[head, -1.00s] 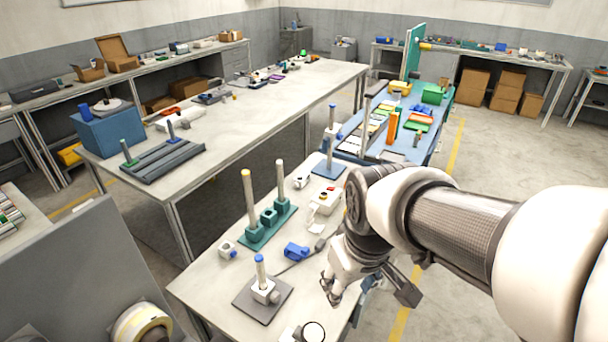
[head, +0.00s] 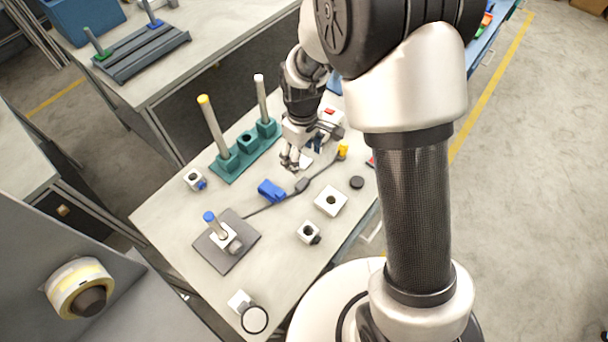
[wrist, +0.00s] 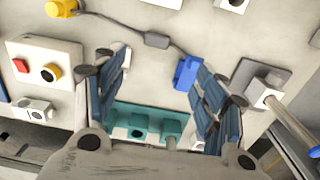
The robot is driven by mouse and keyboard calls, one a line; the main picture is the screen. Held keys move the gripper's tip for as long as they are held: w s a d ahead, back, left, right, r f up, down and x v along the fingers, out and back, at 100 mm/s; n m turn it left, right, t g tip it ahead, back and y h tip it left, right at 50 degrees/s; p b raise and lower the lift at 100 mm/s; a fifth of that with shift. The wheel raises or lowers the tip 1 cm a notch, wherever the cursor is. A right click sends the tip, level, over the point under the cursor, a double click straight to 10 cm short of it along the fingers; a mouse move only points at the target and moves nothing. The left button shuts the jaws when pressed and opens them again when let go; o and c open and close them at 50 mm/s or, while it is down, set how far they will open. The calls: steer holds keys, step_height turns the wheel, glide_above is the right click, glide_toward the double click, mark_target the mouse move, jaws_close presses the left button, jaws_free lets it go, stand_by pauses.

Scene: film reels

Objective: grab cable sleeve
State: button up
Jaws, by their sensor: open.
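The cable sleeve seems to be the dark grey block (head: 302,185) around a thin grey cable on the table; it also shows in the wrist view (wrist: 157,40). The cable runs from a yellow plug (head: 343,149) past a blue clip-like block (head: 271,191) toward a grey plate. My gripper (head: 293,164) is open and empty, over the table just behind the sleeve in the head view. In the wrist view my gripper's (wrist: 155,75) blue-padded fingers stand wide apart. The sleeve lies beyond their tips, and the blue block (wrist: 184,73) is close beside the right finger.
A teal base (head: 228,172) with two upright rods stands left of my gripper. A dark grey plate (head: 218,259) with a blue-topped post is at front left. White blocks (head: 331,201) (head: 308,232) and a black disc (head: 357,182) lie to the right. A white box with a red button (wrist: 52,58) is nearby.

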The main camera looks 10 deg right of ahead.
steer(key=b, duration=0.2)
glide_above(305, 185)
steer(key=f, duration=0.9)
steer(key=shift+a+f, duration=0.3)
steer(key=shift+f, duration=0.05)
steer(key=shift+d+f+b, duration=0.2)
steer(key=shift+f+b, duration=0.45)
steer(key=shift+f, duration=0.75)
steer(key=shift+d+f+b, duration=0.15)
steer(key=shift+f+b, duration=0.45)
steer(key=shift+f, duration=0.75)
steer(key=shift+r, duration=0.1)
steer(key=shift+c, duration=0.6)
steer(key=c, duration=1)
steer(key=shift+c, duration=0.2)
